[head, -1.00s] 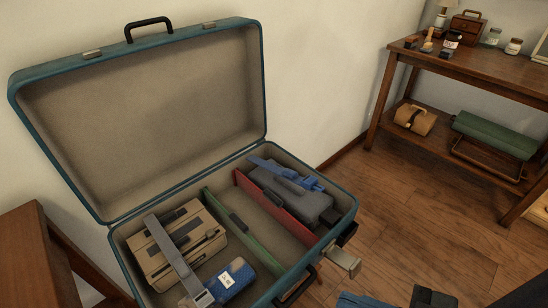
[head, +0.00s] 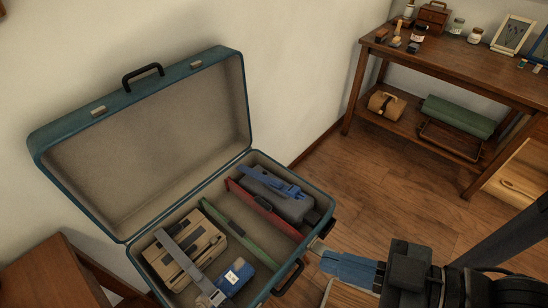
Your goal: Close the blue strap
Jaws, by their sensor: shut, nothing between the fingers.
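The blue strap (head: 268,180) lies across the top of a dark grey case (head: 290,207) in the right compartment of the open teal suitcase (head: 150,299). A blue buckle-like piece shows near the strap's right end. I cannot tell whether the strap is fastened. My gripper (head: 319,246) reaches in from the lower right, with blue fingers and pale tips. It is shut and empty. Its tips are beside the suitcase's right front corner, below and to the right of the strap. I cannot tell whether they touch the suitcase.
A red divider (head: 262,208) and a green divider (head: 238,232) split the suitcase. A tan case (head: 190,250) under a grey strap and a blue patterned item (head: 235,277) lie left. The raised lid (head: 150,150) stands behind. A wooden shelf table (head: 450,75) is at right.

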